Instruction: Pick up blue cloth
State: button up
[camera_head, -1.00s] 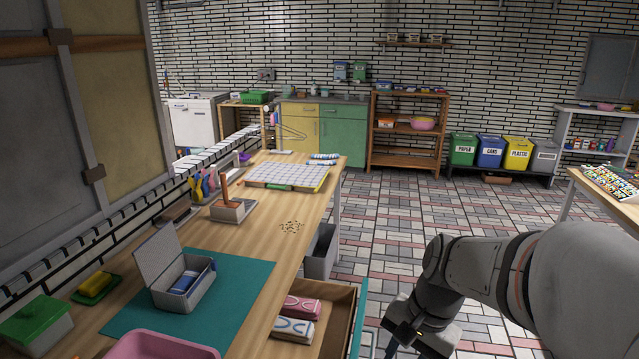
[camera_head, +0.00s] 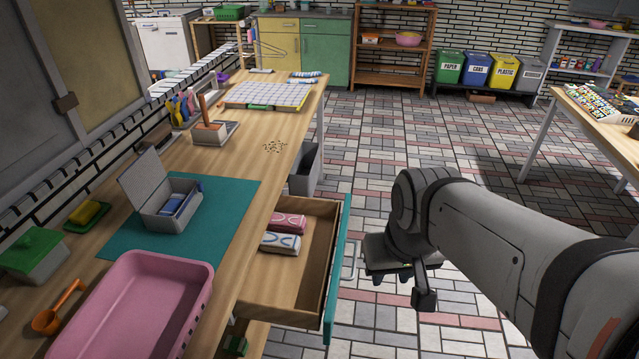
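My arm comes in from the lower right. The fingers are small and partly hidden by the wrist, so their opening does not show.
The open drawer (camera_head: 317,262) juts out from the wooden workbench (camera_head: 240,180). A pink basin (camera_head: 140,300) stands near the bench's front edge. An open grey box (camera_head: 163,219) with blue items sits on a teal mat (camera_head: 225,212). Floor right of the drawer is clear.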

aim_at(173, 205)
jog(key=u, duration=1.15)
jog(key=k, duration=1.25)
jog(key=z, duration=0.55)
jog(key=i, duration=1)
jog(key=z, duration=0.05)
